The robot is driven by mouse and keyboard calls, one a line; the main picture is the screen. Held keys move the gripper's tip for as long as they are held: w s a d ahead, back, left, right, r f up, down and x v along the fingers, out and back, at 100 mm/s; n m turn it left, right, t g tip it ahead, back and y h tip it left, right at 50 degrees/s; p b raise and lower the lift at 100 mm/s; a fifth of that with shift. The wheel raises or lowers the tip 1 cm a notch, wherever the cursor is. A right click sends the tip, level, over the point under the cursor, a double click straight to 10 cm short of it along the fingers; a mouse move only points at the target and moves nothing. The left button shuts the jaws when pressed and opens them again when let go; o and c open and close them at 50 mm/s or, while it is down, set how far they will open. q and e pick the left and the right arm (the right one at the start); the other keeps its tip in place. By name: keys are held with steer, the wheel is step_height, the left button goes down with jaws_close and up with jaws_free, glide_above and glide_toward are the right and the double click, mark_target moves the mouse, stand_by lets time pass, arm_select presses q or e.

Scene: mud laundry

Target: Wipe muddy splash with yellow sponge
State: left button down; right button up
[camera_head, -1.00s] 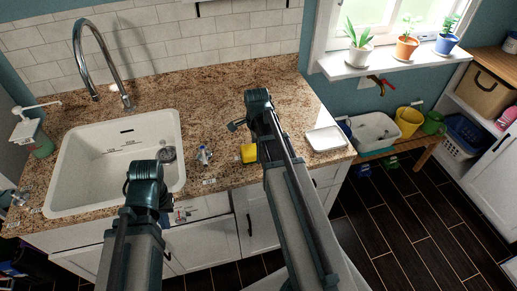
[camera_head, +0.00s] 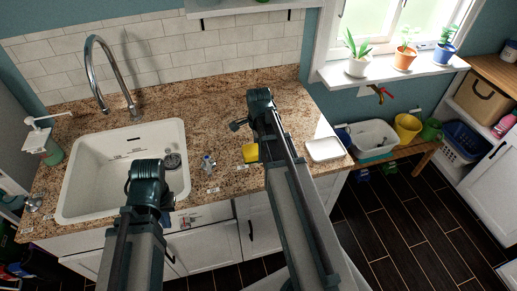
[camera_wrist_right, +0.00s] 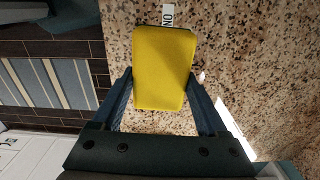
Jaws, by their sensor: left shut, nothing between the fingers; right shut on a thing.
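The yellow sponge (camera_head: 250,152) is near the front of the speckled granite counter, right of the sink. In the right wrist view the sponge (camera_wrist_right: 164,58) sits between the fingers of my right gripper (camera_wrist_right: 161,82), which is shut on it. The sponge is over the counter; I cannot tell whether it touches the surface. In the head view my right arm partly covers it. My left gripper (camera_head: 148,190) is shut and empty in front of the sink, its fingertips mostly hidden by its own arm. I cannot pick out the muddy splash from the brown speckles.
The white sink (camera_head: 80,200) with a tall faucet (camera_head: 98,75) is left. A white tray (camera_head: 325,149) lies at the counter's right end. The counter (camera_head: 200,105) behind the sponge is clear.

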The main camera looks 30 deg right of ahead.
steer(key=shift+r+p, duration=1.55)
steer(key=shift+r, duration=0.05)
steer(key=shift+f, duration=0.1)
steer(key=shift+s, duration=0.1)
